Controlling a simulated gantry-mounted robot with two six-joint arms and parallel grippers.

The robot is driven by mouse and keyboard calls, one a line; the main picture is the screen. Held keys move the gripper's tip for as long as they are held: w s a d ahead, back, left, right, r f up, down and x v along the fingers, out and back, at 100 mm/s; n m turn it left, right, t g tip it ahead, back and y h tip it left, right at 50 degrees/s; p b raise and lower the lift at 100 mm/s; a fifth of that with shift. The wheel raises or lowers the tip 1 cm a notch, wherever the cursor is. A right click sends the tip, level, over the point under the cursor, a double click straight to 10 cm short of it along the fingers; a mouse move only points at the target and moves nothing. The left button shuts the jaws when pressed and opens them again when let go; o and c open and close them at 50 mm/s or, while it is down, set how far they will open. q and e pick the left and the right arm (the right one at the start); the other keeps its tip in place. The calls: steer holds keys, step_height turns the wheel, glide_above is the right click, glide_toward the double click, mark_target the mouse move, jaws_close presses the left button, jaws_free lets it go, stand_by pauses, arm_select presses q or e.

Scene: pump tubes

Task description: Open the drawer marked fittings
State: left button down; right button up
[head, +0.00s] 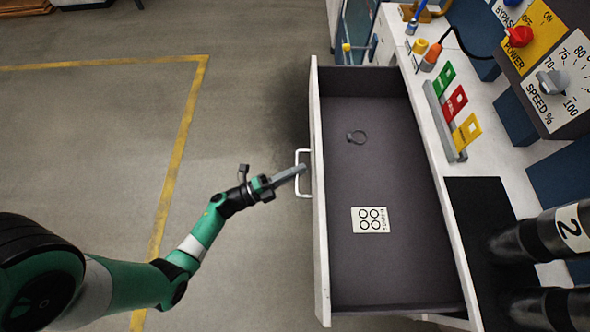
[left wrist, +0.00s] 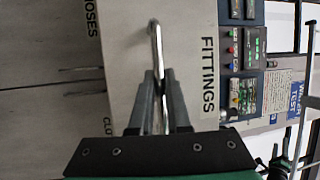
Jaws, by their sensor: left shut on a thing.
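The drawer marked fittings (head: 375,255) is pulled well out from the bench in the head view, its dark inside exposed. My left gripper (head: 301,170) is shut on the drawer's pale bar handle (head: 298,188). In the left wrist view the fingers (left wrist: 160,85) close around the handle (left wrist: 155,45). My right gripper is not in view.
The benchtop (head: 408,70) right of the drawer carries a rack of green, red and yellow tags (head: 455,105), a control panel (head: 555,60) and black cylinders (head: 545,240). Left of the drawer, the floor (head: 90,130) is clear around my arm.

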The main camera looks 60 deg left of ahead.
arm_select(q)
steer(key=shift+w, duration=0.1)
steer(key=c, duration=0.9)
jaws_free()
steer(key=p+v, duration=0.1)
steer(key=v, duration=1)
steer(key=shift+s+f+p, duration=0.15)
steer(key=shift+s+p, duration=0.15)
steer(key=shift+p, duration=0.1)
